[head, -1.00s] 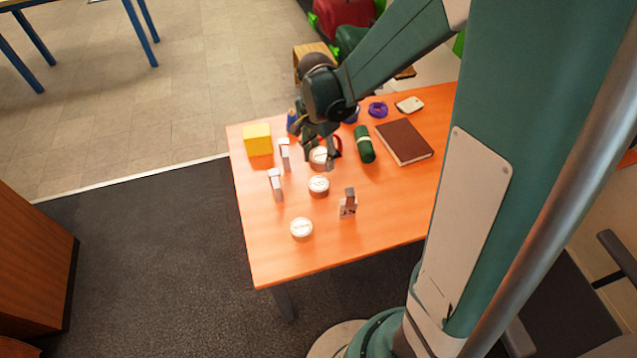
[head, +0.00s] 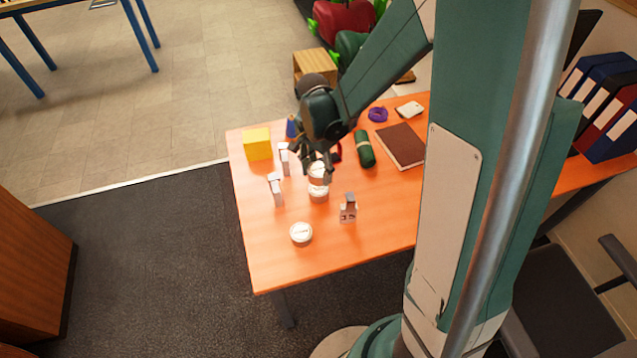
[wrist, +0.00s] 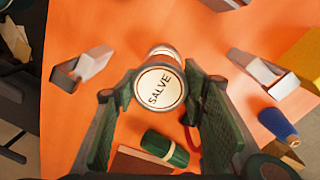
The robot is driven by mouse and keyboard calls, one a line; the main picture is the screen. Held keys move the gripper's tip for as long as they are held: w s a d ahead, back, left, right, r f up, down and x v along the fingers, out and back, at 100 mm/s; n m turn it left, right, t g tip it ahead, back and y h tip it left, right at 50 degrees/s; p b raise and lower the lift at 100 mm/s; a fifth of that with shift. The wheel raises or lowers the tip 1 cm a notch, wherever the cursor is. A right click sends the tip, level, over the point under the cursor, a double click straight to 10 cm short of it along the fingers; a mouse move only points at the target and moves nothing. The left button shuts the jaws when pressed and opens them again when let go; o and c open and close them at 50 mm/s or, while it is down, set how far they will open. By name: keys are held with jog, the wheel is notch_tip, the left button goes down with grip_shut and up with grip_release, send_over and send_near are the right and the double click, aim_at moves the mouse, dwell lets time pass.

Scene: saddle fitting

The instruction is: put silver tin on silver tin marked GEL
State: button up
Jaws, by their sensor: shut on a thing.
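My gripper (head: 317,168) is shut on a round silver tin (head: 318,177). In the wrist view, this held tin (wrist: 159,90) has a white lid reading SALVE and sits between the two fingers. A second silver tin (head: 318,196) appears directly below the held one in the head view. It is partly covered, and its label is unreadable. In the wrist view, its edge (wrist: 164,51) shows just behind the held tin. I cannot tell whether the two touch. A third tin (head: 301,233) stands alone nearer the table's front, its label too small to read.
A yellow cube (head: 257,143), green roll (head: 365,149) and brown book (head: 400,147) lie farther back. The table's front left is mostly clear.

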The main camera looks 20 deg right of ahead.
aim_at(318, 188)
jog(key=shift+f, duration=0.65)
jog(key=shift+f, duration=0.1)
jog(key=shift+f+b, duration=0.45)
jog(key=shift+f, duration=1.55)
jog(key=shift+f, duration=0.1)
jog(key=o, duration=1)
jog(key=shift+c, duration=0.2)
jog(key=shift+w+a+r+p, duration=0.15)
jog(key=shift+r+p, duration=0.35)
jog(key=shift+r, duration=2.6)
jog(key=shift+w+r+p, duration=0.2)
jog(key=shift+r+p, duration=0.3)
jog(key=shift+r, duration=2.55)
